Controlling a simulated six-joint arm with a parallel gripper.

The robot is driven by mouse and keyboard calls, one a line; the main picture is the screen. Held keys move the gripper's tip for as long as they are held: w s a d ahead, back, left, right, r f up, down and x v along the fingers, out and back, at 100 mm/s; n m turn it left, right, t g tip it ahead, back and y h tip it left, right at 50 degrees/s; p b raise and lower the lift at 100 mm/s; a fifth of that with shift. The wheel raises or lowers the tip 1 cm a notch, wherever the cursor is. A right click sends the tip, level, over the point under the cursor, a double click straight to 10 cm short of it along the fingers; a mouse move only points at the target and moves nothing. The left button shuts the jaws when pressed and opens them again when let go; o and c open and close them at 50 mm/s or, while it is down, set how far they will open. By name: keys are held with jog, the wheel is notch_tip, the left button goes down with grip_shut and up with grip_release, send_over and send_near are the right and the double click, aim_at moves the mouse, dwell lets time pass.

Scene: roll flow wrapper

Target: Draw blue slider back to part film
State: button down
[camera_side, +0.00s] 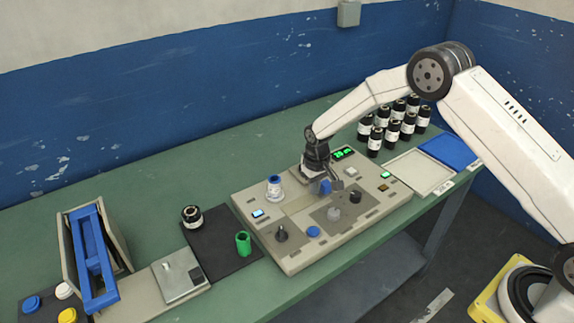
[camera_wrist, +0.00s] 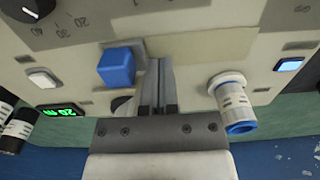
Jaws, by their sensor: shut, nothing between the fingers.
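The blue slider (camera_wrist: 116,67) is a small blue block on the beige control panel, left of my gripper (camera_wrist: 158,85) in the wrist view. In the side view the blue slider (camera_side: 325,187) shows just below my gripper (camera_side: 325,176), at the panel's middle. My gripper's fingers are together with nothing between them. They are close beside the slider, with a gap to it in the wrist view. The pale film strip (camera_wrist: 205,52) lies on the panel beside the fingers. Whether the fingertips touch the panel is hard to tell.
The panel (camera_side: 290,262) also carries knobs and a blue button (camera_side: 313,232). Several black bottles (camera_side: 393,125) stand behind. A blue-framed device (camera_side: 92,258) is at far left.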

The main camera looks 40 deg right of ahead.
jog(key=shift+r, duration=0.15)
notch_tip(320, 180, up, 8)
dwell(1.1)
dwell(0.4)
jog(key=s+d+r+t, duration=0.1)
jog(key=s+r, duration=0.2)
jog(key=s, duration=0.9)
jog(key=s+d+r+t, duration=0.1)
jog(key=s+r, duration=0.2)
jog(key=s, duration=1)
jog(key=shift+s+r+t, duration=0.15)
jog(key=shift+r+t, duration=0.15)
